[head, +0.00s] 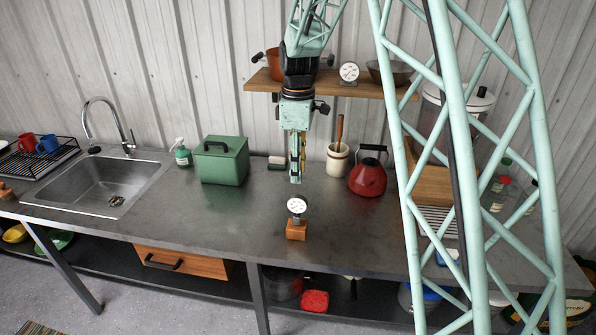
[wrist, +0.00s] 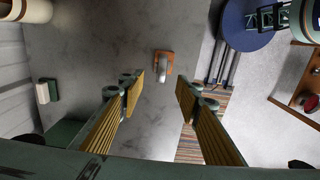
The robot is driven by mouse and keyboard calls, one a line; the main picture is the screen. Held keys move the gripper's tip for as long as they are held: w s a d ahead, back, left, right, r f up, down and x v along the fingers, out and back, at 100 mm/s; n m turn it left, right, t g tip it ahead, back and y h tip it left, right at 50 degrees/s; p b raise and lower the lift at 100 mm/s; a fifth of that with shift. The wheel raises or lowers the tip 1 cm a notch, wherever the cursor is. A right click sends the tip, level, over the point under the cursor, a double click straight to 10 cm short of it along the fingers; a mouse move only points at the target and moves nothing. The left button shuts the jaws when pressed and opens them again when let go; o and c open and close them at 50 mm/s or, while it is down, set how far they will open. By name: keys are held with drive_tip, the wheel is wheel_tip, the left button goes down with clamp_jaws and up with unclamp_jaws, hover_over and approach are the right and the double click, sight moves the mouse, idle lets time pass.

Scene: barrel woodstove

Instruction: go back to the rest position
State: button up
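My gripper (head: 296,172) hangs pointing down above the middle of the counter, behind and above a small dial gauge on a wooden block. In the wrist view my gripper (wrist: 160,84) shows two yellow-padded fingers spread apart with nothing between them. The dial gauge (head: 297,206) stands upright on its wooden block (head: 297,230) near the counter's front edge. In the wrist view the block (wrist: 168,62) lies beyond the fingertips, apart from them. No marked rest position shows.
The steel counter (head: 250,225) is clear around the gauge. A green box (head: 220,161) stands left, a crock (head: 337,160) and red kettle (head: 368,178) right. A wooden shelf (head: 330,86) with a pot, a dial and a bowl is behind my arm. A sink (head: 100,187) is far left.

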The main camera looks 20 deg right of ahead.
idle(0.7)
drive_tip(key=s+r+m+t+b, duration=0.1)
drive_tip(key=s+r+m+b, duration=0.15)
drive_tip(key=s+r, duration=0.65)
drive_tip(key=s+r+m+t+b, duration=0.15)
drive_tip(key=s+r+m, duration=0.35)
drive_tip(key=s, duration=0.8)
drive_tip(key=s+f+m+t+b, duration=0.1)
drive_tip(key=s+m+b, duration=0.4)
drive_tip(key=s, duration=2.2)
drive_tip(key=shift+f+m+t, duration=0.35)
drive_tip(key=shift+f, duration=0.1)
